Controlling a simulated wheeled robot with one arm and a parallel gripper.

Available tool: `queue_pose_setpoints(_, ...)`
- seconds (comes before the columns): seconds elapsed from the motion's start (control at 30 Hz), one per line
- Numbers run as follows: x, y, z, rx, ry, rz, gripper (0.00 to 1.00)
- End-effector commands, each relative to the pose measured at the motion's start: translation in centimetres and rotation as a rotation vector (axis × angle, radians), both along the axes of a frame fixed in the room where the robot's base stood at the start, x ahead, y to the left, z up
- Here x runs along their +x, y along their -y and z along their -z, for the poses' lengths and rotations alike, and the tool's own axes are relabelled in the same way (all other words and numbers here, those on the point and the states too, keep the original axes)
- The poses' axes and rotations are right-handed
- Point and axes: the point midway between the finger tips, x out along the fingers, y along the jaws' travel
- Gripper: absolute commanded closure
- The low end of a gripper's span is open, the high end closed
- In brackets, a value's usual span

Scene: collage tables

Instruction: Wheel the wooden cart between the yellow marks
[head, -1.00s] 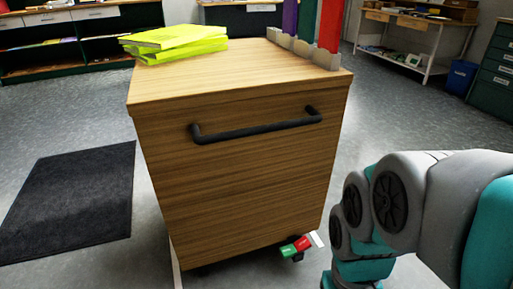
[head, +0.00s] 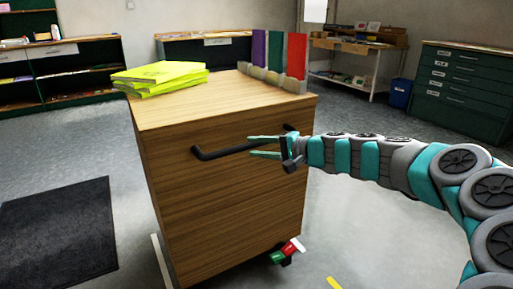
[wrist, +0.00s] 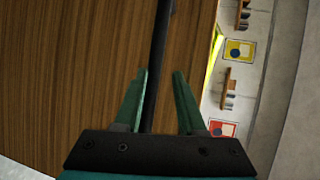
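The wooden cart (head: 215,215) stands upright ahead of me, its front face turned slightly left. A black bar handle (head: 225,151) runs across its upper front. My gripper (head: 250,146) is open at the right half of the handle, its green fingers above and below the bar. In the wrist view the handle (wrist: 158,60) passes between the open fingers (wrist: 162,75), nearer the left one; the fingers are apart, not clamped. One yellow mark (head: 335,283) shows on the floor at the bottom edge, right of the cart. No other yellow floor mark shows.
Yellow-green books (head: 160,76) and colored upright binders (head: 275,58) sit on the cart. A red, green and white piece (head: 287,251) is at its lower right corner. A dark mat (head: 60,235) lies left. Shelves, a table and a green cabinet (head: 462,95) line the back.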

Motion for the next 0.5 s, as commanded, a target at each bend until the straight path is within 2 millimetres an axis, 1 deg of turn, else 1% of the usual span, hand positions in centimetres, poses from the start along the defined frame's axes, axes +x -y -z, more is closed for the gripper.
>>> queue_pose_setpoints(0.03, 1.2, 0.6, 0.5, 0.020, -0.014, 0.027, 0.61)
queue_pose_setpoints(0.1, 2.3, 1.3, 0.9, 0.040, -0.025, 0.058, 0.61)
queue_pose_setpoints(0.23, 3.3, 1.7, 1.2, 0.053, -0.030, 0.082, 0.61)
queue_pose_setpoints(0.37, 3.9, 0.7, 1.3, 0.053, -0.031, 0.083, 0.61)
queue_pose_setpoints(0.5, 5.0, -1.0, 1.7, 0.051, -0.030, 0.082, 0.61)
